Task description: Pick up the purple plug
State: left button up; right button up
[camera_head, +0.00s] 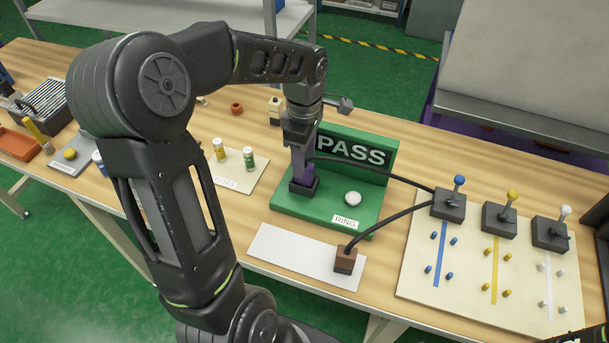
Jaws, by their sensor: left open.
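The purple plug (308,173) stands upright in a dark socket block on the left part of the green PASS stand (330,217). A black cable runs from near its top to the switch box with the blue knob. My left gripper (299,158) points straight down over the plug, with its fingers at the plug's upper part and hiding some of it. The gripper is open; whether a finger touches the plug cannot be told.
A white button (353,198) and a RING label are on the stand. Switch boxes with blue (449,204), yellow (499,218) and white (550,233) knobs stand at right.

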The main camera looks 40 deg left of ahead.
pick_arm(q)
notch_tip(320, 180, down, 5)
jog(key=shift+f+p, duration=0.1)
jog(key=shift+p, duration=0.5)
jog(key=shift+c, duration=0.4)
grip_shut()
dwell(0.4)
